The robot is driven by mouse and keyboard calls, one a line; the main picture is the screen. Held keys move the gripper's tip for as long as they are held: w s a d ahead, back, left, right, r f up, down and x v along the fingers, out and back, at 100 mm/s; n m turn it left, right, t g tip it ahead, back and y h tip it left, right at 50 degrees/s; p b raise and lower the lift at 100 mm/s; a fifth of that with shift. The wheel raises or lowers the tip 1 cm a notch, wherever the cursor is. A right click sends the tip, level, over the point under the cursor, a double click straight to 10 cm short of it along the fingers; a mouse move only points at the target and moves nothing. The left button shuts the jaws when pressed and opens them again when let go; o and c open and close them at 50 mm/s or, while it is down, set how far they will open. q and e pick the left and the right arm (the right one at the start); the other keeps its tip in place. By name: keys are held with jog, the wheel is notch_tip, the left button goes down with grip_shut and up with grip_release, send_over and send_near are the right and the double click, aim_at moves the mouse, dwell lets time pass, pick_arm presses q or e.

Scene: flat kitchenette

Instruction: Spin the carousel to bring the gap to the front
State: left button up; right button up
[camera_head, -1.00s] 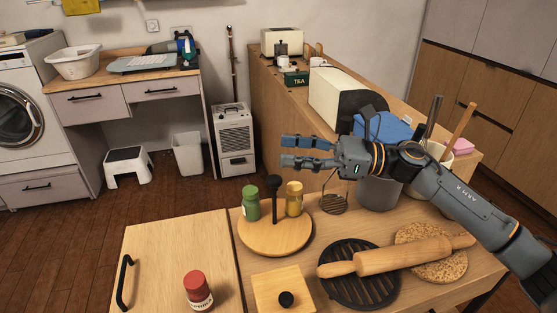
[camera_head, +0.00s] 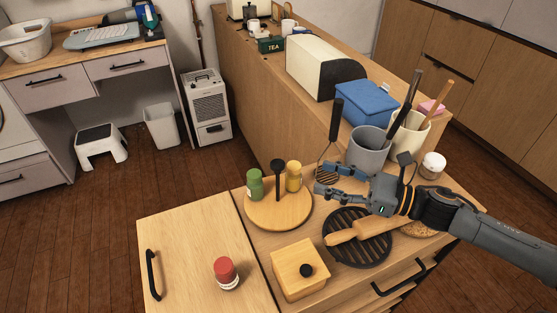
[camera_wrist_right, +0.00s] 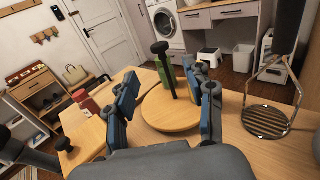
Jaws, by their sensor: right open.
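The carousel (camera_head: 280,212) is a round wooden turntable on the counter, with an upright black-topped post (camera_head: 278,178) at its middle. A green jar (camera_head: 255,185) stands at its back left and a yellow jar (camera_head: 293,176) at its back right; its front is bare. A red-lidded jar (camera_head: 225,270) stands off the carousel, at the front left. My right gripper (camera_head: 328,180) is open and empty, just right of the carousel. In the right wrist view the carousel (camera_wrist_right: 165,120) shows between and beyond the fingers, with the green jar (camera_wrist_right: 164,72); the yellow jar is not clearly seen.
A masher (camera_head: 331,150) stands close behind my right gripper, near a grey utensil pot (camera_head: 368,150). A black trivet (camera_head: 350,250) with a rolling pin (camera_head: 372,229) lies below my right arm. A wooden box with a black knob (camera_head: 300,272) sits in front of the carousel.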

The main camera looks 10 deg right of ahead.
aim_at(278, 163)
jog(key=p+x, duration=0.4)
jog(key=x, duration=0.7)
jog(key=shift+r, duration=0.15)
jog(key=shift+w+a, duration=0.2)
jog(key=shift+a, duration=0.25)
grip_shut()
jog(key=shift+d, duration=0.1)
